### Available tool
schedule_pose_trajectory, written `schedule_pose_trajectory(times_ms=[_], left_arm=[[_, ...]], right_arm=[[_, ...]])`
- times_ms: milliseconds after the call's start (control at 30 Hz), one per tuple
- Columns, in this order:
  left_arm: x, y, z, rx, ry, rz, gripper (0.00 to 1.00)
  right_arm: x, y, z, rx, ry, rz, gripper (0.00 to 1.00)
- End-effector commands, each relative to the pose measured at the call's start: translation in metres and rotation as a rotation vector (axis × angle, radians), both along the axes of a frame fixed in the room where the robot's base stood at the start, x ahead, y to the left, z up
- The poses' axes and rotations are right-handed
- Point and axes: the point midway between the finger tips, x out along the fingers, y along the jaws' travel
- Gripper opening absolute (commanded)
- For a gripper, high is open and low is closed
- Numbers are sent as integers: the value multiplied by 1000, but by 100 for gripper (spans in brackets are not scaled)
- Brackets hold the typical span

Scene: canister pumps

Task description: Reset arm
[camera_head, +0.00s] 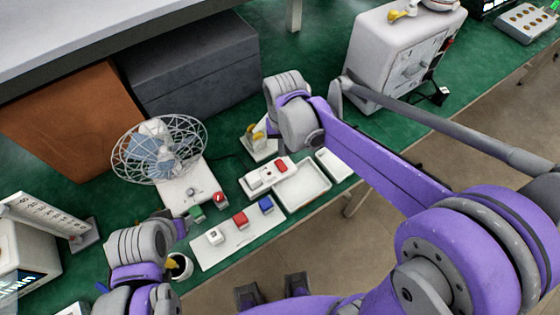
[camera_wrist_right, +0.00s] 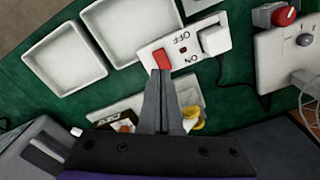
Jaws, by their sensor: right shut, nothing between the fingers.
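My right gripper (camera_wrist_right: 162,85) is shut and empty. In the right wrist view its fingertips overlap the edge of the red rocker on a white ON/OFF switch box (camera_wrist_right: 186,42); I cannot tell whether they touch. In the head view the right hand (camera_head: 292,112) is above the table, behind the switch box (camera_head: 260,180), and its fingertips are hidden. My left gripper (camera_head: 180,228) is at the lower left, near a small white cup (camera_head: 179,266) with something yellow in it. Its jaw state is unclear.
A caged fan (camera_head: 160,150) stands left of centre. A white strip with coloured buttons (camera_head: 239,240) lies at the front edge. White trays (camera_head: 303,188) sit right of the switch box. A white cabinet (camera_head: 395,60) is behind my right arm. Grey and brown boxes stand at the back left.

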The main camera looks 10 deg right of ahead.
Motion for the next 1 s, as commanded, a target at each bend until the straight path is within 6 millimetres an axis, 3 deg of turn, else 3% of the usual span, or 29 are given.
schedule_pose_trajectory(times_ms=[467, 567, 767, 1000], left_arm=[[0, 0, -1, 0, 1, 0, 50], [0, 0, -1, 0, 1, 0, 50], [0, 0, -1, 0, 1, 0, 50], [0, 0, -1, 0, 1, 0, 50]], right_arm=[[-4, -3, 1, 2, -13, 3, 0], [-18, -11, 8, 7, -52, 17, 0], [-66, -36, 20, 11, -203, 71, 0], [-119, -58, 14, -17, -384, 137, 0]])
